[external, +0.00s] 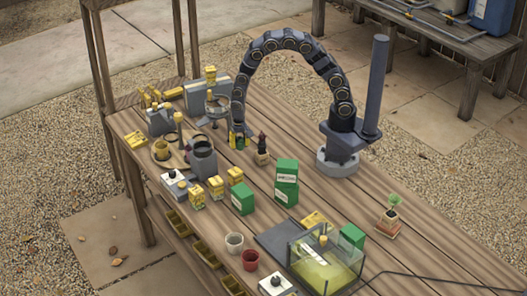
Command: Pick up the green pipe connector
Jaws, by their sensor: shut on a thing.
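My gripper (238,137) is low over the wooden bench, left of my arm's base, with its jaws shut. A small green and yellow piece (240,143) shows at its fingertips; I take it to be the green pipe connector, but it is too small to make out its shape. The fingers hide part of it. I cannot tell whether it touches the bench.
A small dark bottle (262,150) stands just right of my gripper. Green boxes (287,180) and a glass tank (325,262) stand nearer the front. Bare planks lie right of the boxes.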

